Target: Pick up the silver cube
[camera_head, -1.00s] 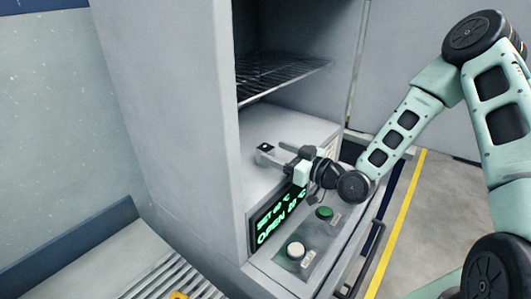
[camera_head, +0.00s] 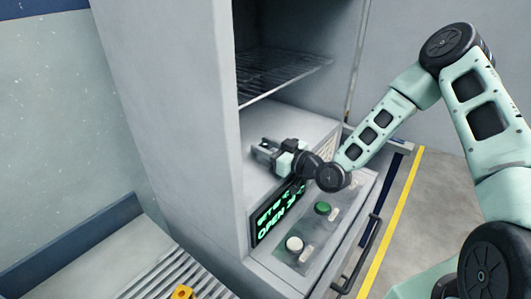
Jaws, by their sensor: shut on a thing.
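The silver cube (camera_head: 266,145) is small and mostly hidden between the fingers of my gripper (camera_head: 264,149). My gripper is shut on it, just over the grey ledge (camera_head: 257,181) inside the open cabinet, below the wire shelf. I cannot tell whether the cube still touches the ledge.
A wire shelf (camera_head: 283,72) hangs above my gripper. The cabinet's side wall (camera_head: 185,130) stands to the left. In front are a lit green display (camera_head: 280,213), a green button (camera_head: 323,208) and a white button (camera_head: 294,244). A roller conveyor (camera_head: 150,275) with a yellow piece (camera_head: 182,292) lies lower left.

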